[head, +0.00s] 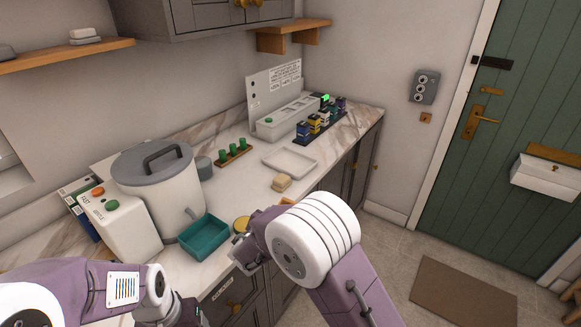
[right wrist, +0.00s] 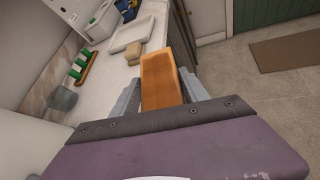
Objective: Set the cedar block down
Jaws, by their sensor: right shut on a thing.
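The cedar block (right wrist: 162,80) is an orange-brown wooden piece between the two grey fingers of my right gripper (right wrist: 161,92) in the right wrist view. The gripper is shut on it, and the block's far end points toward the counter's front edge. Whether the block touches anything below cannot be told. In the head view only an orange sliver of the block (head: 287,202) shows above my white right wrist, which hides the rest. My left gripper (head: 186,314) is at the bottom of the head view, partly cut off, and its jaws cannot be made out.
The marble counter (head: 228,180) holds a teal tray (head: 203,238), a round gold-topped item (head: 242,223), a tan block (head: 282,183), a white tray (head: 290,161), a rack of green pegs (head: 233,153) and a lidded pot (head: 160,200). Bare counter lies between the teal tray and peg rack.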

